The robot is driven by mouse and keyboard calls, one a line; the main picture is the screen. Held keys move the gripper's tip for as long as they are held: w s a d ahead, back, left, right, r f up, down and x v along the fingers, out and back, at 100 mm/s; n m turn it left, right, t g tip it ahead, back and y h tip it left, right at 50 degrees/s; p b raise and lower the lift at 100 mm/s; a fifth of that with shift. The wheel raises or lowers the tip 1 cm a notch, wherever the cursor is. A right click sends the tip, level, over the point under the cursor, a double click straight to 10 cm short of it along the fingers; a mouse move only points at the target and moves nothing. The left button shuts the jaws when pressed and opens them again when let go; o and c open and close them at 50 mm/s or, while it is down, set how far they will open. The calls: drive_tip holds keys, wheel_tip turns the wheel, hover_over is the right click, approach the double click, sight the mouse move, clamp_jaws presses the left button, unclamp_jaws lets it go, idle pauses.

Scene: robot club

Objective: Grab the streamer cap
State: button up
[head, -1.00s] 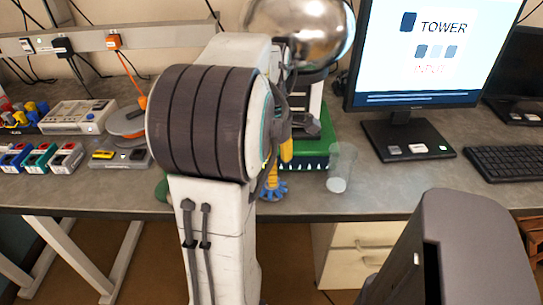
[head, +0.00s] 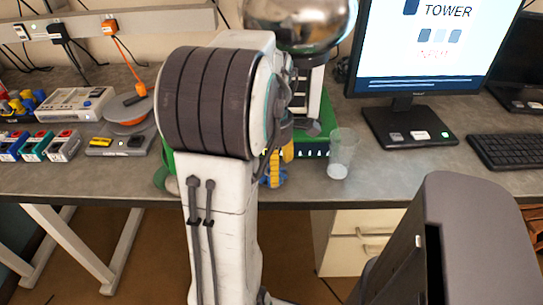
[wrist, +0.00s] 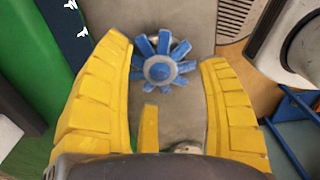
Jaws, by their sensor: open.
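A blue, finned, star-shaped piece with a round hub, which looks like the streamer cap (wrist: 160,70), lies on a grey surface in the wrist view. My gripper (wrist: 172,72) has its yellow fingers spread wide, one on each side of the cap. The cap sits between the fingertips with clear gaps on both sides, so nothing is held. In the head view my gripper (head: 280,162) is mostly hidden behind my arm. The blue of the cap (head: 273,182) shows just below the fingers, near the front edge of the bench.
A clear cup (head: 341,155) stands close to the right of my gripper. The monitor (head: 410,125) and keyboard (head: 512,150) are further right. Colored blocks (head: 35,146) and devices fill the left of the bench.

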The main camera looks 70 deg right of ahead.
drive_tip(key=shift+f, duration=1.3)
drive_tip(key=shift+c, duration=0.3)
drive_tip(key=shift+a+f, duration=0.1)
clamp_jaws()
